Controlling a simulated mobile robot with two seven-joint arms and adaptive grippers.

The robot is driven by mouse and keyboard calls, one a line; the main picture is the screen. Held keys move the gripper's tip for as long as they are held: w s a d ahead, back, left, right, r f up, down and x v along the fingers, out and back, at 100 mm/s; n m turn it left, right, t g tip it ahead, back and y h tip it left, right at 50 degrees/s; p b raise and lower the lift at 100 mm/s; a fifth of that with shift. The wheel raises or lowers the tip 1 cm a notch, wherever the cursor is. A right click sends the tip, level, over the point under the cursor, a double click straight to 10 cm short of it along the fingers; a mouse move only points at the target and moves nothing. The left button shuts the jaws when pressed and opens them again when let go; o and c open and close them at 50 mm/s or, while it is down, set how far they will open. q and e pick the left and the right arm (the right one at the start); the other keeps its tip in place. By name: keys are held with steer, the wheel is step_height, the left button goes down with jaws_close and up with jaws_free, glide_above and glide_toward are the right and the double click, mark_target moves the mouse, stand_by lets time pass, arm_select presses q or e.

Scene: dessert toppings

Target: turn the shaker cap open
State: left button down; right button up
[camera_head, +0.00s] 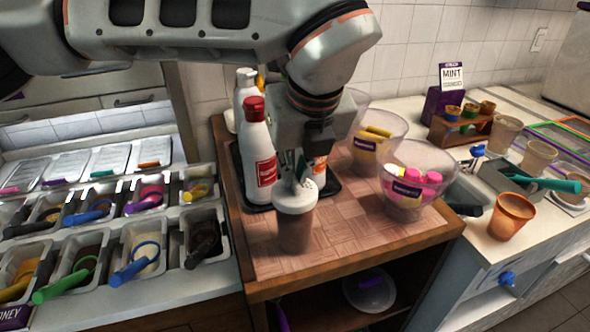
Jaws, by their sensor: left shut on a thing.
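The shaker (295,230) stands upright near the front of the wooden counter, with a brown see-through body and a pale cap (296,199) on top. My left gripper (303,180) reaches down from above and is shut on the cap. Its fingers and the arm hide part of the cap, and I cannot tell how far the cap is turned. My right gripper is out of view.
A white bottle with a red top (258,150) stands close on the left. Clear bowls (427,160) with pink and yellow items stand on the right. Topping bins with coloured scoops (140,255) fill the left counter. The wooden top (350,232) has free room right of the shaker.

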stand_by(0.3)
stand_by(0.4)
arm_select(q)
steer(key=c, duration=2.2)
jaws_free()
steer(key=shift+o, duration=0.2)
steer(key=shift+r, duration=0.15)
steer(key=shift+s+r, duration=0.1)
steer(key=shift+r, duration=0.2)
steer(key=v, duration=1.1)
steer(key=shift+s, duration=0.15)
